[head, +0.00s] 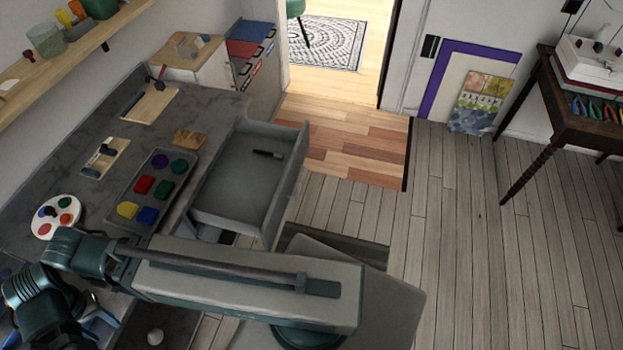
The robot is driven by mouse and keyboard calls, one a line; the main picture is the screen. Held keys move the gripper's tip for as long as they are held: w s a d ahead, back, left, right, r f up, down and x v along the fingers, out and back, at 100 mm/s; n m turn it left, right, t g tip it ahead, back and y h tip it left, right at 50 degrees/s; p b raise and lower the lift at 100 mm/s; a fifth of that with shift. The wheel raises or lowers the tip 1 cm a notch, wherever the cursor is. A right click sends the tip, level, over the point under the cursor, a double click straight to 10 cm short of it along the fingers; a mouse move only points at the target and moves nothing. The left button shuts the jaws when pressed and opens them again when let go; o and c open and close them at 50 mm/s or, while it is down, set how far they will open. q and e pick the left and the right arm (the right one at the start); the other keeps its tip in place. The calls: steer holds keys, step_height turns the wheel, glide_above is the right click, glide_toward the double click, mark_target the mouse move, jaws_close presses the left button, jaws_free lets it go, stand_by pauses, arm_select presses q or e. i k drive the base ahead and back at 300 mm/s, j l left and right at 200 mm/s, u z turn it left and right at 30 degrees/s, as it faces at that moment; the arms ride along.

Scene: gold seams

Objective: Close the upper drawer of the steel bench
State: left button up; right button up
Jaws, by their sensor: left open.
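The grey steel bench (218,107) runs along the left side of the head view. Its upper drawer (240,178) is pulled out to the right, over the floor, and stands open. A dark marker (268,154) lies inside it near the far end. The drawer's front panel (287,188) faces right. My left arm crosses the lower left of the view, in front of the drawer's near end. My left gripper (98,325) is low at the left, over the bench side and apart from the drawer; it is open, partly hidden and small. My right gripper is not in view.
On the bench are a paint tray (118,215), a round palette (56,216), a wooden block (189,139) and boards with tools. A cabinet (215,70) stands beyond it. The plank floor (450,220) to the right is clear. A dark wooden table (565,110) stands far right.

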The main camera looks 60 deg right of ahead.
mark_target(245, 192)
steer(key=z, duration=0.4)
steer(key=i+z, duration=0.1)
steer(key=z, duration=0.75)
steer(key=i+z, duration=0.1)
steer(key=z, duration=0.75)
steer(key=k+l+u, duration=0.1)
steer(key=k, duration=0.2)
